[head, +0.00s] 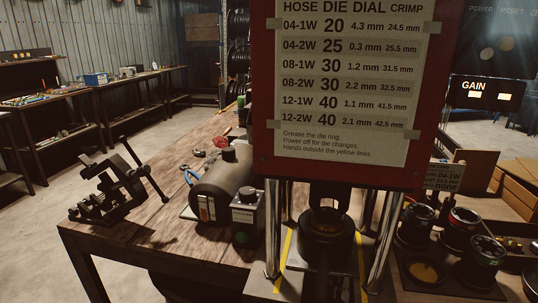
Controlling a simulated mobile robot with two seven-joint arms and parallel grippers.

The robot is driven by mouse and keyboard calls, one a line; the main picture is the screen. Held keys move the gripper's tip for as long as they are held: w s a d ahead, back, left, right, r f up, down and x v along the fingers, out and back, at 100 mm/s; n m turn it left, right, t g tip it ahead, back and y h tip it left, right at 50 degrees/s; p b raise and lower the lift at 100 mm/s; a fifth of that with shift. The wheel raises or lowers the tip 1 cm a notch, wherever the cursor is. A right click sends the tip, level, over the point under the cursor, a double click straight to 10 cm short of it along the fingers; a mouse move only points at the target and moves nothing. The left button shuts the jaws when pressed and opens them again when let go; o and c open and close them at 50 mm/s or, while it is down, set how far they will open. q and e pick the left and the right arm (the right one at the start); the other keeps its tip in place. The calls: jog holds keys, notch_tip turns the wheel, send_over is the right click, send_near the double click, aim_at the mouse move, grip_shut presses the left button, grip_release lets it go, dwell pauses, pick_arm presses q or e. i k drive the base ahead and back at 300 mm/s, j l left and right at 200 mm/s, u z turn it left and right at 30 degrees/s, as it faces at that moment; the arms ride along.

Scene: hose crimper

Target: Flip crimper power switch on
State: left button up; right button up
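The crimper stands front and centre, with chrome posts (375,245) around a black die head (326,232) on a base with yellow lines. A red-framed chart (262,100) hangs over its upper part and hides much of it. To its left, a dark motor cylinder (222,184) lies beside a small box with a black knob (247,195) on top. Neither of my grippers shows.
A wooden bench (150,222) carries the crimper. A black clamp-like tool (112,190) stands at its left end, with blue-handled pliers (188,174) further right. Several round dies (463,228) and cardboard boxes (515,183) crowd the right. Open floor (30,240) lies left.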

aim_at(485, 52)
jog(key=z, duration=0.35)
jog(key=k+l+z, duration=0.1)
jog(key=z, duration=0.3)
jog(key=k+z, duration=0.1)
jog(key=z, duration=0.25)
